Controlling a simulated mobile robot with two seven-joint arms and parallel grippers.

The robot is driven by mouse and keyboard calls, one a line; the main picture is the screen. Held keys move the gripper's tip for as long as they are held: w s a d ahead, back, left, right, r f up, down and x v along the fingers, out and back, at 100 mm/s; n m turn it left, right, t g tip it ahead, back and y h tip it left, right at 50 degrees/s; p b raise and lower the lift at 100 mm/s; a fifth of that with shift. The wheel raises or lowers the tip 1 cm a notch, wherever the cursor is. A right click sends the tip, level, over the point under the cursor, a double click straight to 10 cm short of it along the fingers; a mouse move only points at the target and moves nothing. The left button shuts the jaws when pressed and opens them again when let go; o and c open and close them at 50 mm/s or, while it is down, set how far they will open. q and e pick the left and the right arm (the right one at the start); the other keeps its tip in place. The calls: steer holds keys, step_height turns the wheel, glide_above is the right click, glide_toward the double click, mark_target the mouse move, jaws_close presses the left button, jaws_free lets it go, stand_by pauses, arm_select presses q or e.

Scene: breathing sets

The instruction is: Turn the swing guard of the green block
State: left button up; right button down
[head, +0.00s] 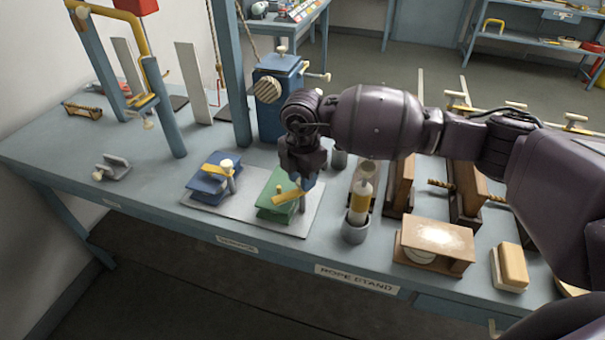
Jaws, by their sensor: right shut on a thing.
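The green block (274,209) sits on a pale plate (298,226) on the bench. Its yellow swing guard (287,198) lies slantwise across its top, one end low at the front left and the other under my right gripper. My right gripper (307,182) points down over the block's back right side, shut on the guard's far end; the fingers partly hide the grip. My left gripper is out of view.
A blue block (208,188) with its own yellow guard and a pale knob stands left on the same plate. A blue vice-like stand (283,92) rises behind. A grey cup with a bottle (359,207) is close on the right.

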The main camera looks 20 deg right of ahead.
steer(key=shift+r, duration=0.1)
stand_by(0.3)
steer(key=c, duration=0.8)
jaws_free()
step_height(320, 180, up, 11)
steer(key=shift+f+b, duration=0.15)
steer(key=shift+b, duration=0.15)
